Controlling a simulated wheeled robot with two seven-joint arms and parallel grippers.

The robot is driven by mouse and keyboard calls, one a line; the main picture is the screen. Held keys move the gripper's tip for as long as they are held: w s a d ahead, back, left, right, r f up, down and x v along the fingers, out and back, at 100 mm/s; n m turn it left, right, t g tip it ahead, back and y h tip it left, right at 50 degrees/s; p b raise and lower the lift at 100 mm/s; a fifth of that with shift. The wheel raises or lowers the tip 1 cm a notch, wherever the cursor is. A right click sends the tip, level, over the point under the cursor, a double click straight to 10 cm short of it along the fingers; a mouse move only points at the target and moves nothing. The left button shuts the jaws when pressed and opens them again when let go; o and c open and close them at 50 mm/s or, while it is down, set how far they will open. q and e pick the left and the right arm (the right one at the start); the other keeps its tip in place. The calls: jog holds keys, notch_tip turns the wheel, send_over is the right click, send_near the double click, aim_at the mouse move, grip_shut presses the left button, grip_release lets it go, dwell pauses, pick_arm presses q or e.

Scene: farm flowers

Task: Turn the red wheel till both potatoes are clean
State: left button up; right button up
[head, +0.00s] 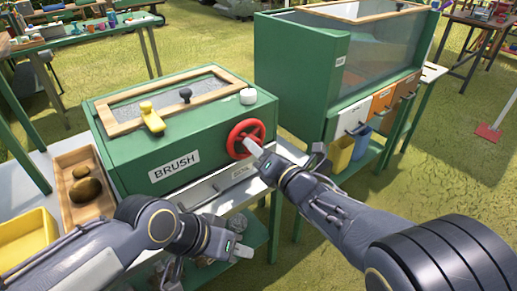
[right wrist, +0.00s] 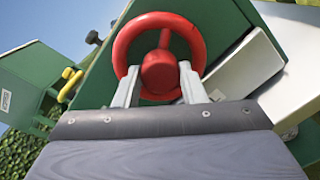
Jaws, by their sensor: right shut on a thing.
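The red wheel (head: 245,138) is on the front of the green box marked BRUSH (head: 175,165). My right gripper (head: 250,146) is shut on the wheel; in the right wrist view its fingers lie on either side of the red hub (right wrist: 160,72). Two brown, rounded lumps that look like potatoes, a dark one (head: 86,191) and a smaller one (head: 82,171), lie in the wooden tray (head: 68,212) left of the box. The box's inside cannot be made out through its framed lid. My left gripper (head: 240,250) is low in front of the table, away from the wheel; its jaw opening is unclear.
A yellow handle (head: 152,118), a dark knob (head: 185,94) and a white round piece (head: 248,96) are on the box top. A yellow bin (head: 28,238) stands at far left. A larger green glass-fronted cabinet (head: 300,70) stands at right, with small buckets (head: 341,153) below its front.

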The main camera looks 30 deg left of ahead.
jog(key=m+b, duration=0.3)
jog(key=m, duration=1.1)
jog(key=m+g+b, duration=0.1)
jog(key=m+b, duration=0.2)
jog(key=m, duration=1.1)
jog(key=shift+f+m+g, duration=0.15)
jog(key=shift+m+g, duration=0.15)
jog(key=shift+m, duration=0.1)
dwell(0.5)
jog(key=o, duration=1)
